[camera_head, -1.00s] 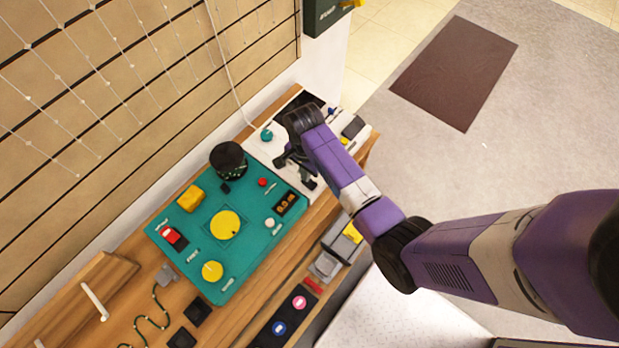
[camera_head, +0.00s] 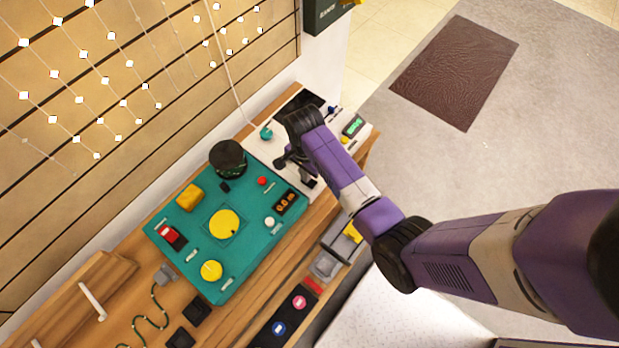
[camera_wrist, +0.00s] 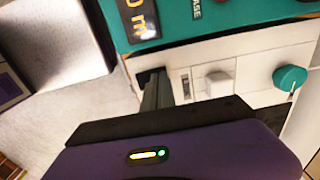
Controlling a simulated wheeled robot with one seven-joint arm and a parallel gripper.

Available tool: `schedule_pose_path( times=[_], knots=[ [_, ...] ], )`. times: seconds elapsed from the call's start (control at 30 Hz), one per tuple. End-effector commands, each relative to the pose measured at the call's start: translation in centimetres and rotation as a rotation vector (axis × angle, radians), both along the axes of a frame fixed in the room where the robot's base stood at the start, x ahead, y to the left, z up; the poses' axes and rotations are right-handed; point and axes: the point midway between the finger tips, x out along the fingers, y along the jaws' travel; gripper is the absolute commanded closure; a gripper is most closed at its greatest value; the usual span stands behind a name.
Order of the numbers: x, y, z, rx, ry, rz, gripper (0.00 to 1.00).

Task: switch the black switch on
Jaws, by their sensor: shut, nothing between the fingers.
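My gripper (camera_head: 306,177) is shut and empty, low over the white panel (camera_head: 262,149) at the far end of the bench. In the wrist view my closed fingers (camera_wrist: 156,88) reach the panel's left part, left of a white switch (camera_wrist: 217,83) and a teal knob (camera_wrist: 290,78). A small black piece (camera_wrist: 149,74) shows right at the fingertips and looks like the black switch. It is mostly hidden by the fingers, so I cannot tell its tilt or whether they touch. A display (camera_head: 285,202) on the teal panel is lit with orange digits.
The teal panel (camera_head: 206,251) with yellow dials and a red switch (camera_head: 171,236) lies left of my gripper. A dark round object (camera_head: 228,158) stands at its back edge. A green-lit display (camera_head: 353,125) is at right. Wall lights (camera_head: 105,81) glow. Open floor lies right.

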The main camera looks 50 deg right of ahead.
Motion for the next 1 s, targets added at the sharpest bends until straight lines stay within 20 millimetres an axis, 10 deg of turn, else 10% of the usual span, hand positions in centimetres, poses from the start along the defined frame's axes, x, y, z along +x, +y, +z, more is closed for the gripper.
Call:
schedule_pose_path(
  times=[1.0],
  knots=[
    [0.0,0.0,6.3,-0.001,-0.002,0.000,1.00]
  ],
)
